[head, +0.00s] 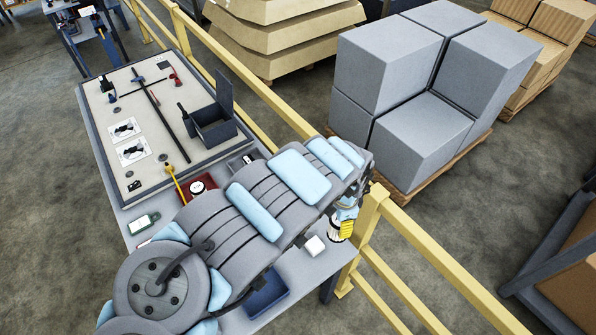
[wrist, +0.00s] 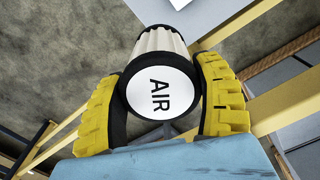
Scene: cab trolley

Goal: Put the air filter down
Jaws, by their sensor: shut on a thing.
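The air filter (wrist: 163,92) is a pleated cylinder with a white end face lettered "AIR" and a dark rim. In the wrist view it sits between the two yellow-padded fingers of my gripper (wrist: 162,76), which is shut on it. In the head view, only a small pale part of the filter (head: 335,231) shows beside my gripper (head: 343,226), near the trolley's right edge and the yellow rail. My arm hides much of the near trolley top. The wrist view shows floor beyond the filter and a pale tabletop edge above it.
The grey trolley (head: 132,212) carries a raised board (head: 105,130) with an open dark box (head: 212,125), tools and picture cards. A red tray (head: 185,196), blue bin (head: 267,295) and small white block (head: 315,245) stand nearer. A yellow rail (head: 420,235) runs along the right; grey boxes (head: 405,140) stand beyond.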

